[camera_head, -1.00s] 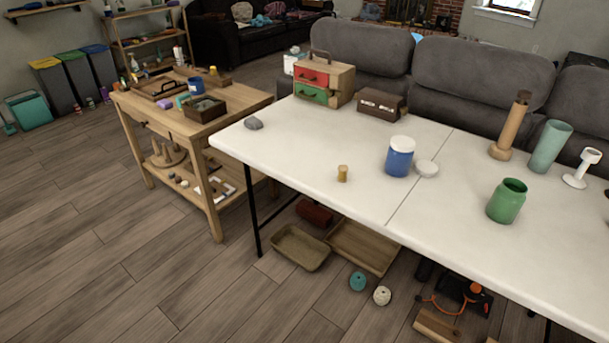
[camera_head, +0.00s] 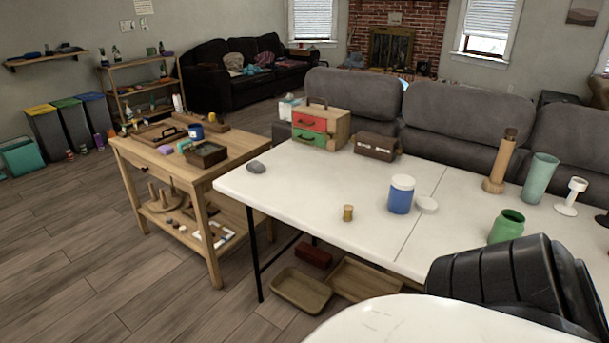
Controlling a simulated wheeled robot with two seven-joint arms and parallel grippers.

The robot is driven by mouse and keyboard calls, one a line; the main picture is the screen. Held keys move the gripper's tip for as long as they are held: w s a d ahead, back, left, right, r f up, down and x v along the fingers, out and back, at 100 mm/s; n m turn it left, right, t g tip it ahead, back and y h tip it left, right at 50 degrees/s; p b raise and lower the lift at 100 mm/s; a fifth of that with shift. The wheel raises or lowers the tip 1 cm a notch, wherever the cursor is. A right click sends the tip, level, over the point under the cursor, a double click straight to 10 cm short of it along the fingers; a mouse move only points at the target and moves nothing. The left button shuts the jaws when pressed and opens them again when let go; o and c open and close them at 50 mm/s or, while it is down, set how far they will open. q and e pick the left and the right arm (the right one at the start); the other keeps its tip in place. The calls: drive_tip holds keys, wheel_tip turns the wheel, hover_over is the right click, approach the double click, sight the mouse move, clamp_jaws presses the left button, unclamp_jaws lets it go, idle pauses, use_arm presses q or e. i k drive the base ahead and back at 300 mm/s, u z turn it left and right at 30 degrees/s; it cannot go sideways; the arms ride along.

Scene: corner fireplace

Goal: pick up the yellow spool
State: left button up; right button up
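The yellow spool (camera_head: 348,213) is a small yellow-brown cylinder standing upright on the white folding table (camera_head: 300,185), near its front edge. It stands alone, in front and to the left of a blue jar with a white lid (camera_head: 401,194). Neither of my grippers is in view. A black ribbed part and a white shell of my own body fill the lower right, to the right of and below the spool, and hide part of the table's front.
A white lid (camera_head: 426,205), green jar (camera_head: 507,226), wooden cylinder (camera_head: 500,165), teal cup (camera_head: 540,176) and white stand (camera_head: 571,197) are to the right. A drawer box (camera_head: 320,128) and brown box (camera_head: 376,146) stand behind. A wooden cart (camera_head: 150,157) is left. Table space around the spool is clear.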

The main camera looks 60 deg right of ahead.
sight(348, 208)
drive_tip(key=i, duration=1.2)
drive_tip(key=z, duration=1.9)
